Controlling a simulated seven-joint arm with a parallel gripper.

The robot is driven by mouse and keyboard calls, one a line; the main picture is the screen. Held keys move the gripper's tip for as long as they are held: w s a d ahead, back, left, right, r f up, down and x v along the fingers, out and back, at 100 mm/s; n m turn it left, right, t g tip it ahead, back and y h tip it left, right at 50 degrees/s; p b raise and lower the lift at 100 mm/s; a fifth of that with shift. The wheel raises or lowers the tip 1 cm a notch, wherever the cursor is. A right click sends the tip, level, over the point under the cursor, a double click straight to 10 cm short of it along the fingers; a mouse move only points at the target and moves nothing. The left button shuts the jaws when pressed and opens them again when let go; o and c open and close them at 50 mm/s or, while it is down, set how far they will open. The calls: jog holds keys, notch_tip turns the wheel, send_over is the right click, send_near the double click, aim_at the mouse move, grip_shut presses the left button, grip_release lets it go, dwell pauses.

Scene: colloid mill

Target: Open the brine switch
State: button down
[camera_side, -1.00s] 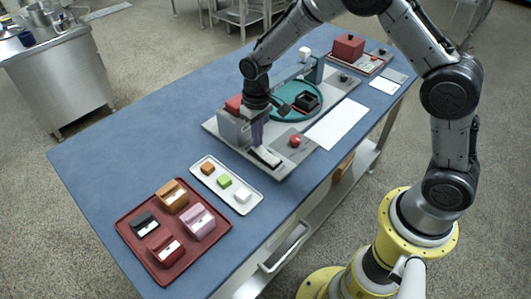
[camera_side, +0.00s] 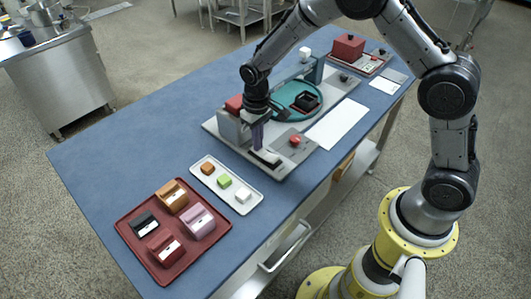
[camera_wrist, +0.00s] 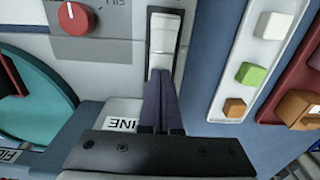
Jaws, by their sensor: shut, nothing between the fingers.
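The brine switch is a white rocker in a dark frame (camera_wrist: 165,35), seen at the top middle of the wrist view. In the side view it is at the front edge of the grey machine base (camera_side: 264,157). A partly hidden label ending in "INE" (camera_wrist: 122,124) lies beside my fingers. My gripper (camera_wrist: 160,76) has its purple fingers shut together and empty. The fingertips are at the near end of the switch; whether they touch it I cannot tell. In the side view my gripper (camera_side: 258,148) points down just above the switch.
A red knob (camera_wrist: 73,18) is on the panel left of the switch. A teal turntable (camera_side: 283,99) with a black box is behind. A white tray (camera_side: 227,185) of small cubes and a red tray (camera_side: 160,273) of coloured blocks are on the near side.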

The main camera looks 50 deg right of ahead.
jog(key=shift+r, duration=3.45)
